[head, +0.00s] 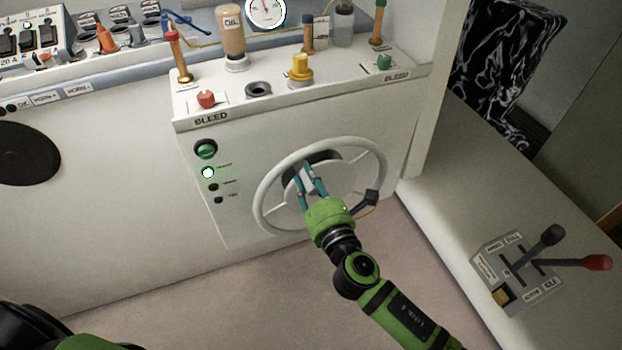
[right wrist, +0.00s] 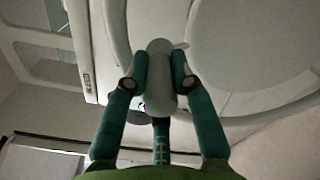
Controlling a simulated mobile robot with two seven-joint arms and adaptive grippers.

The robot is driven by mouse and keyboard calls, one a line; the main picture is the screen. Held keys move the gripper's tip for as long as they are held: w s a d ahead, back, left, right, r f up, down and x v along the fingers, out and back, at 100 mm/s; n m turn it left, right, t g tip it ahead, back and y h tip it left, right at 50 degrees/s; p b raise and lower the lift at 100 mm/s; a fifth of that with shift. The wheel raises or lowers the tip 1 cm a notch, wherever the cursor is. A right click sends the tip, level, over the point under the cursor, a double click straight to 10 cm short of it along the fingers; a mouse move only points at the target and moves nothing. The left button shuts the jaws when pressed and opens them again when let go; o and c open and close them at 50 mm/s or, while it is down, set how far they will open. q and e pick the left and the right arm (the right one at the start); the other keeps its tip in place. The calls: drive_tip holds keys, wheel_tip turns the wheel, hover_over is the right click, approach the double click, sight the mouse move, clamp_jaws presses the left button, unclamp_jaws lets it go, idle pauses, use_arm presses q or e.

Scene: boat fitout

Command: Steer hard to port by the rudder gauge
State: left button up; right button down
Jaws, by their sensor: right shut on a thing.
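The white steering wheel (head: 262,190) is mounted on the front of the white console. My right gripper (head: 306,178) reaches it from below. Its fingers are shut on a grey rounded knob (right wrist: 158,78) that appears to belong to the wheel; in the head view the fingers mostly hide this knob. My left gripper is out of view.
The console top (head: 330,85) bears a red knob (head: 206,98), a yellow valve (head: 300,70), a green knob (head: 384,62) and an oil bottle (head: 231,32). A lit indicator (head: 208,173) is left of the wheel. A throttle panel with a red-tipped lever (head: 596,263) stands at right.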

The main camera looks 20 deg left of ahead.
drive_tip(key=shift+s+a+f, duration=0.1)
drive_tip(key=shift+f, duration=0.05)
drive_tip(key=c, duration=1.1)
unclamp_jaws()
drive_tip(key=shift+o, duration=0.2)
drive_tip(key=v, duration=1.2)
